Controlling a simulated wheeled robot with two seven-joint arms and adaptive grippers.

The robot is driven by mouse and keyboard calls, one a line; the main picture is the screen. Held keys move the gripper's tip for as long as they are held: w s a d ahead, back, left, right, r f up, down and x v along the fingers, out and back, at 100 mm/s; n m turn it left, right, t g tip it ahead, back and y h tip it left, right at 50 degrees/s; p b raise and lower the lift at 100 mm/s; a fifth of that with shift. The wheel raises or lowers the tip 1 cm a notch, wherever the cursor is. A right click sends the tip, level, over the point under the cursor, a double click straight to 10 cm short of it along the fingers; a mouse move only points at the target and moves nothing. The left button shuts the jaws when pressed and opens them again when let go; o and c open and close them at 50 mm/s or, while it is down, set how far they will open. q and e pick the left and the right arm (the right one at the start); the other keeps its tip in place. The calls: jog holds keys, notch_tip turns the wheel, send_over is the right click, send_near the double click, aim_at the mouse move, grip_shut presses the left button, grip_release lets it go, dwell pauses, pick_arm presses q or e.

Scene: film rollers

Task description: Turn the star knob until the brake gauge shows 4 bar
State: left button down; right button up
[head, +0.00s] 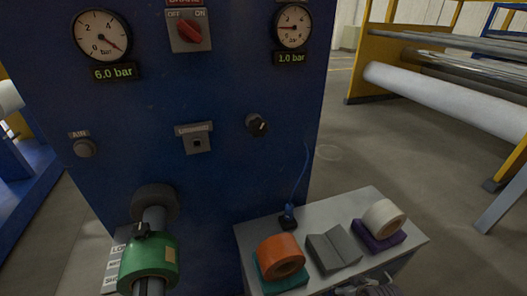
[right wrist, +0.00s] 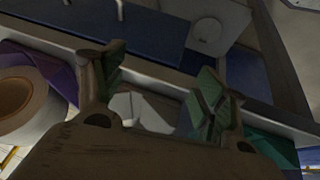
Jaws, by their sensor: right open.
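The dark star knob (head: 257,125) sits on the front of the blue machine panel (head: 235,90). Above it is a round gauge (head: 292,26) whose display reads 1.0 bar. A larger gauge (head: 102,36) at the left reads 6.0 bar. No name plate for either gauge is in the picture, so I cannot tell from lettering which is the brake gauge. My right gripper (head: 374,287) is at the bottom edge of the head view, near the small table and well below the knob. In the right wrist view its fingers (right wrist: 160,98) are apart and empty. My left gripper is not in view.
A grey table (head: 410,243) holds an orange roll (head: 281,255), a grey block (head: 333,250) and a white roll (head: 383,218). A shaft with a green roll (head: 148,262) juts out at lower left. A red switch (head: 189,31) is higher up. The space before the knob is clear.

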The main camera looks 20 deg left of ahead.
jog(key=w+a+r+n+t, duration=0.1)
jog(key=w+a+r, duration=0.1)
jog(key=r, duration=0.1)
jog(key=w+a+r+n, duration=0.2)
jog(key=r, duration=0.1)
jog(key=w+a+r+n+t+y, duration=0.1)
jog(key=w+a+r, duration=0.1)
jog(key=r, duration=0.1)
jog(key=shift+w+r+t, duration=0.1)
jog(key=shift+w+t, duration=0.2)
jog(key=w+a+r+n+t+y, duration=0.1)
jog(key=w+a+r+n+t, duration=0.25)
jog(key=a+r+n, duration=0.5)
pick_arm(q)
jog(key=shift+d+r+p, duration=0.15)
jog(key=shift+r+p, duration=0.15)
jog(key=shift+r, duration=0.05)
pick_arm(e)
jog(key=n+t+y, duration=0.3)
jog(key=n+y, duration=0.4)
jog(key=n, duration=1.5)
send_near(260, 129)
jog(key=shift+v, duration=1.25)
jog(key=shift+w+f, duration=0.15)
jog(key=shift+f, duration=0.05)
pick_arm(q)
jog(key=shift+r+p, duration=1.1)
jog(key=shift+p, duration=0.05)
pick_arm(e)
jog(key=shift+x, duration=6.8)
